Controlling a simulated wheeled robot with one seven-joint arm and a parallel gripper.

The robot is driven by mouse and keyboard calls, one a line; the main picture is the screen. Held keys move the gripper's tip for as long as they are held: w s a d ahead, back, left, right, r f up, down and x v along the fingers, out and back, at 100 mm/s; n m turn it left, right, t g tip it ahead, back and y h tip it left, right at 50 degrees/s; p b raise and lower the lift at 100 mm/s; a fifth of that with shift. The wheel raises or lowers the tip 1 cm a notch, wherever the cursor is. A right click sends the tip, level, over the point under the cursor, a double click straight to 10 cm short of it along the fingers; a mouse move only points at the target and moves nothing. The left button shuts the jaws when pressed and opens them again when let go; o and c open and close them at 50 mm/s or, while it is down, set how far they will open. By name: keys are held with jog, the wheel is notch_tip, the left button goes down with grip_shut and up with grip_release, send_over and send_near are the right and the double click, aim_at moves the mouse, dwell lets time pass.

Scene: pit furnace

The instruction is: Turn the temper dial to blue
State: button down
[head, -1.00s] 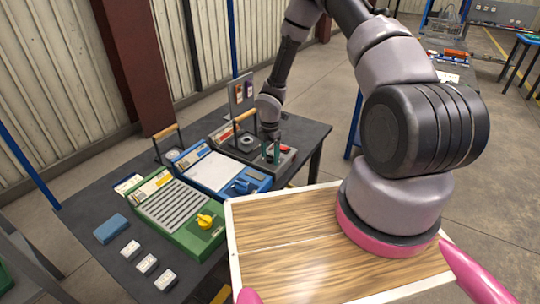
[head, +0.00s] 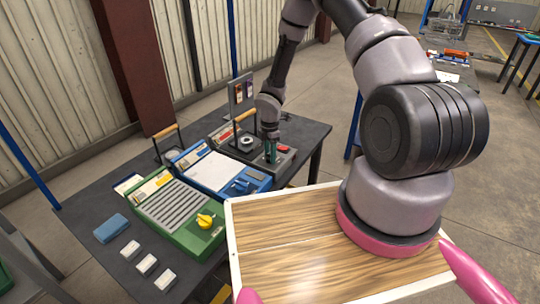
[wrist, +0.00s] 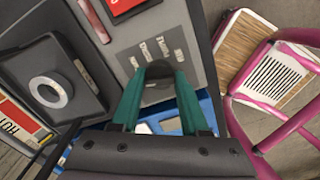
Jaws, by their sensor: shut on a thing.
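The temper dial (wrist: 158,70) is a dark knob on the grey panel of the far unit (head: 282,157). Small printed labels (wrist: 150,51) fan out beside it; I cannot read them surely, nor tell which one it points to. My gripper (wrist: 158,80) has its green fingers on either side of the knob, shut on it. In the head view my gripper (head: 270,153) reaches down to the right part of the far unit, and the dial is hidden behind the fingers.
A dark block with a pale ring (head: 246,142) is on the same unit. The blue unit (head: 217,172) and the green unit with a yellow knob (head: 205,220) stand nearer. White blocks (head: 148,264) lie at the front.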

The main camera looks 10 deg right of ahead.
jog(key=m, duration=0.4)
jog(key=shift+m, duration=0.3)
jog(key=m, duration=0.4)
jog(key=shift+m, duration=0.3)
jog(key=m, duration=0.4)
jog(key=shift+w+m, duration=0.1)
jog(key=shift+m, duration=0.2)
jog(key=m, duration=0.9)
jog(key=shift+m, duration=0.4)
jog(key=m, duration=0.5)
jog(key=shift+d+m, duration=0.1)
jog(key=shift+m, duration=0.2)
